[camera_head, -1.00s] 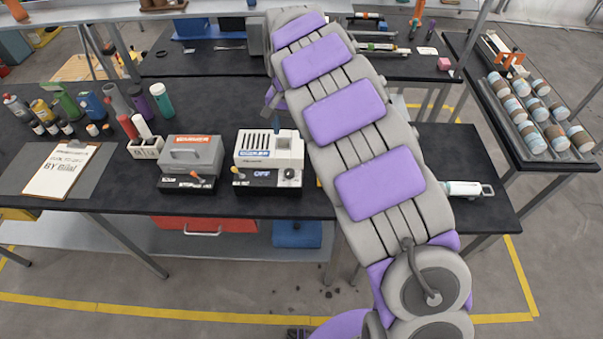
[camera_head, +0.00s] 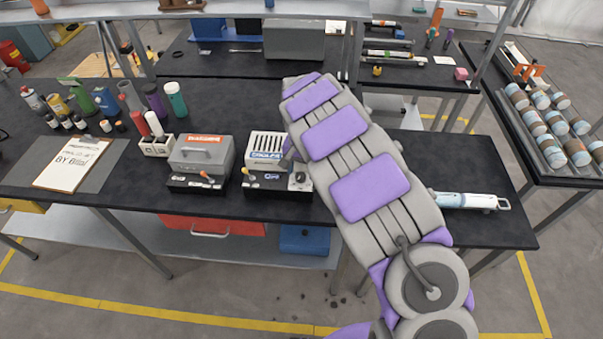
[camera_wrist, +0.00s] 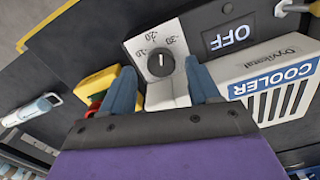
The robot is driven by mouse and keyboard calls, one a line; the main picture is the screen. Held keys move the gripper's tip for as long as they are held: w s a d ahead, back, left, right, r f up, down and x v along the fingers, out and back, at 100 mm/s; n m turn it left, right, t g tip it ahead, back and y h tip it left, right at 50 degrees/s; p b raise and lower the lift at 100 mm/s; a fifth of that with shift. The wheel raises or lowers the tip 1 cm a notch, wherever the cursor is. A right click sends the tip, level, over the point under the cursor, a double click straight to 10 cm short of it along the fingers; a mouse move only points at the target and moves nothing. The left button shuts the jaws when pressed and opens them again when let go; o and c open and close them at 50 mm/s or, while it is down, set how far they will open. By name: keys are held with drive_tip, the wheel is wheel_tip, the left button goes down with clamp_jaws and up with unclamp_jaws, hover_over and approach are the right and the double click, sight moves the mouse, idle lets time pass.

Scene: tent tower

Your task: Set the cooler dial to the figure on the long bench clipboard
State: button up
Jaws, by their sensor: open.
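The cooler (camera_head: 268,152) is a white and black box with a slatted top on the long bench, and it also shows in the wrist view (camera_wrist: 275,85). Its dial (camera_wrist: 160,62) is a black knob on a white plate with the figures -10, -20 and -30 around it. The cooler's display (camera_wrist: 230,36) reads OFF. My gripper (camera_wrist: 163,88) is open, with its blue fingers on either side of the dial and nothing held. The clipboard (camera_head: 72,163) lies at the left of the bench; its writing is too small to read fully.
A grey warmer (camera_head: 202,155) stands left of the cooler. Bottles and cans crowd the bench's left back. A white and blue tube-shaped tool (camera_head: 470,201) lies right of my arm. A yellow and red object (camera_wrist: 103,88) shows beside my left finger.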

drive_tip(key=shift+a+f, duration=0.35)
drive_tip(key=shift+f, duration=0.45)
drive_tip(key=shift+d, duration=0.15)
drive_tip(key=shift+d, duration=0.1)
